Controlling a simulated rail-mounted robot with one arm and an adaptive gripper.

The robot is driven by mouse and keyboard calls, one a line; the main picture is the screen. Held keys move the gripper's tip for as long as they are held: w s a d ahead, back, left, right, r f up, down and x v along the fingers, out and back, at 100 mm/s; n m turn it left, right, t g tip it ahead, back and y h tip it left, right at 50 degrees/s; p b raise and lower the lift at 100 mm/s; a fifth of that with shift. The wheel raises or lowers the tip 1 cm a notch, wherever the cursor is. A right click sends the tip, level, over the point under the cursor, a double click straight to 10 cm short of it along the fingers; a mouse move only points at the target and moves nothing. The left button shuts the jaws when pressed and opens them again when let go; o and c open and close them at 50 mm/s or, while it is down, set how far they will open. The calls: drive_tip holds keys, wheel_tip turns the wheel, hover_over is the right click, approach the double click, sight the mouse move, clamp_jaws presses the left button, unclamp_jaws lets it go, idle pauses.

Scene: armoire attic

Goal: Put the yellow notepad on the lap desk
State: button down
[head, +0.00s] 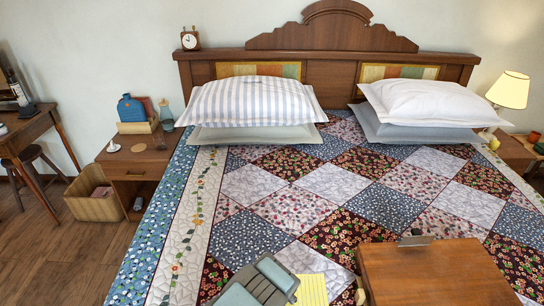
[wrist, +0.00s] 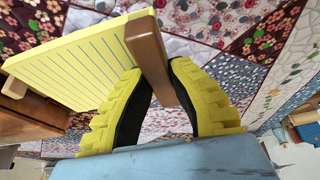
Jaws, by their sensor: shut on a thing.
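The yellow notepad (head: 312,289) is a lined pad at the bottom of the head view. In the wrist view the notepad (wrist: 75,62) has a brown strip along its near edge. My gripper (wrist: 158,70) is shut on that strip with its yellow ribbed fingers, and the pad sticks out to the left, tilted. In the head view my gripper (head: 282,276) is at the pad's left side. The lap desk (head: 435,275) is a brown wooden board on the bed, right of the pad, with a gap between them. Its near part is cut off by the frame.
A nightstand (head: 137,160) with small items stands left of the bed.

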drive_tip(key=r+p, duration=0.3)
drive_tip(key=p, duration=0.1)
drive_tip(key=r+p, duration=0.2)
drive_tip(key=p, duration=0.3)
drive_tip(key=s+r+p, duration=0.1)
drive_tip(key=r+p, duration=0.2)
drive_tip(key=p, duration=0.1)
drive_tip(key=shift+r+p, duration=0.35)
drive_tip(key=p+v, duration=0.4)
drive_tip(key=p, duration=0.4)
drive_tip(key=shift+r, duration=0.2)
